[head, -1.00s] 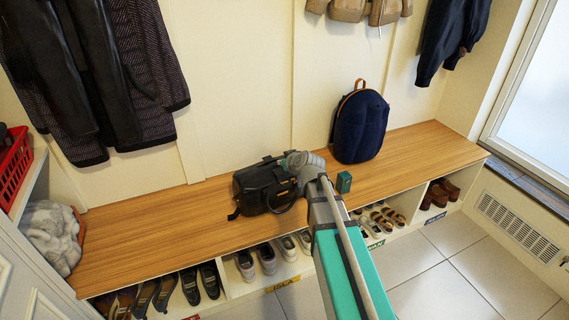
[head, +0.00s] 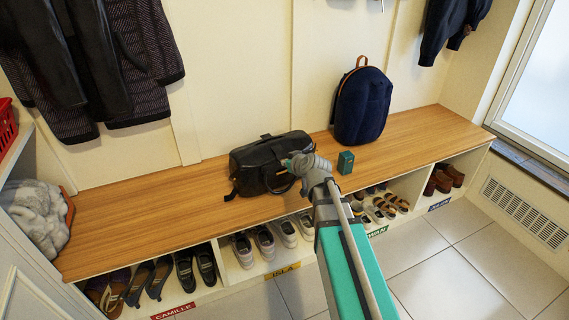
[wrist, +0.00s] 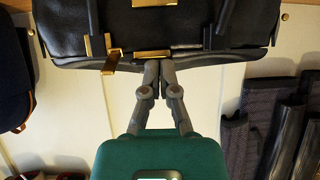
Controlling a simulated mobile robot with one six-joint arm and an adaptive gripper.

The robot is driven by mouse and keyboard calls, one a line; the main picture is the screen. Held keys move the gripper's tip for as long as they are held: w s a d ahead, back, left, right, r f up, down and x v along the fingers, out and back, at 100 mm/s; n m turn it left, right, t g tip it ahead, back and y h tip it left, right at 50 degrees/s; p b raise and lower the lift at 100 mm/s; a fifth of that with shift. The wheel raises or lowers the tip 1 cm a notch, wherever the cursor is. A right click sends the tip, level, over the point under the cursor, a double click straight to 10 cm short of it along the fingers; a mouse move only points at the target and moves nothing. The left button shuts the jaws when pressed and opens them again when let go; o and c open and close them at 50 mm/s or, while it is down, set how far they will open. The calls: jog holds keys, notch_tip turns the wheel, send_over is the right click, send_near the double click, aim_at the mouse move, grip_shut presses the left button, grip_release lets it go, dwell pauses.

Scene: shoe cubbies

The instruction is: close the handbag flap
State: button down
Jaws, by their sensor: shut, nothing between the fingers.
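The black handbag (head: 262,158) stands on the wooden bench, left of the backpack. In the wrist view the handbag (wrist: 190,28) fills the top, with gold fittings and dark straps. A gold clasp piece (wrist: 112,58) hangs at its edge. I cannot tell for certain how far the flap is open. My gripper (head: 287,164) is at the bag's front right side. In the wrist view my gripper (wrist: 152,64) has its fingers together and empty, with the tips at the bag's edge beside the gold strip. Whether they touch it is unclear.
Shoes fill the cubbies below. Coats (head: 100,70) hang at upper left.

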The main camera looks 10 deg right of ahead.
jog(key=shift+f, duration=0.4)
dwell(0.4)
